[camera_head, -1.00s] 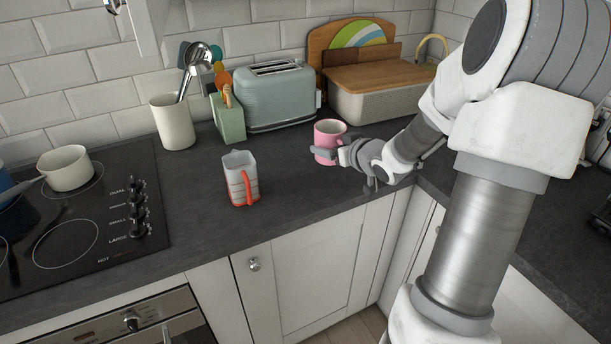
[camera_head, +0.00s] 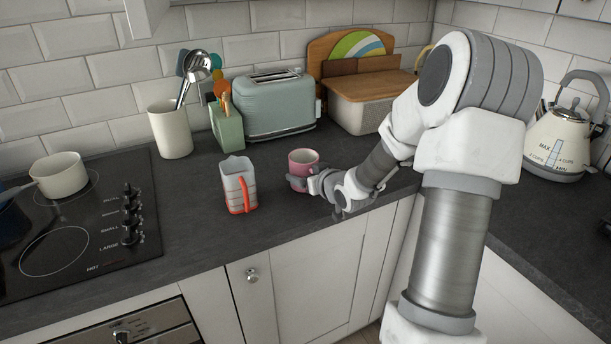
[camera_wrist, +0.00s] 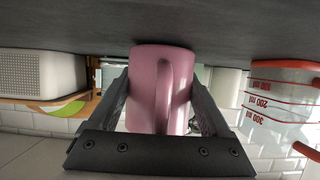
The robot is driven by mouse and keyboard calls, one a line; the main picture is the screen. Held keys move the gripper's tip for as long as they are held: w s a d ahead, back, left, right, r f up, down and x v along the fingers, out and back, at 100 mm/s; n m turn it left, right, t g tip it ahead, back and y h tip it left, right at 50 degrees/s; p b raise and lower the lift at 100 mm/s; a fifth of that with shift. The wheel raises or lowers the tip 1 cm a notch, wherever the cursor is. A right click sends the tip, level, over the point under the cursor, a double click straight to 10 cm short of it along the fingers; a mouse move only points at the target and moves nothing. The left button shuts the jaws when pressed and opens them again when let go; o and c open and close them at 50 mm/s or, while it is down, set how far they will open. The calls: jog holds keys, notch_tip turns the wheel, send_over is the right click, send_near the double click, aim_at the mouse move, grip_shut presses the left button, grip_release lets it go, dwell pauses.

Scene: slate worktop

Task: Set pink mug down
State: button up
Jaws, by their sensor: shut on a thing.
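The pink mug (camera_head: 302,160) is upright at the worktop's front part, right of the measuring jug. My gripper (camera_head: 304,182) is shut on it from the front right, with one finger on each side of its body. The wrist view is upside down; there the mug (camera_wrist: 155,85) sits between the two fingers (camera_wrist: 160,105), its handle facing the camera. Its base is at or very near the slate worktop (camera_wrist: 220,25); I cannot tell whether it touches.
A measuring jug (camera_head: 236,185) with a red handle stands just left of the mug. Behind are a green toaster (camera_head: 268,108), a bread bin (camera_head: 365,98) and a utensil pot (camera_head: 171,132). A hob (camera_head: 80,215) is at left, a kettle (camera_head: 556,140) at right.

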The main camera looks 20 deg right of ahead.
jog(key=shift+f, duration=0.1)
jog(key=o, duration=1.5)
jog(key=shift+r, duration=0.25)
jog(key=p+v, duration=0.2)
jog(key=v, duration=1)
jog(key=shift+p, duration=0.3)
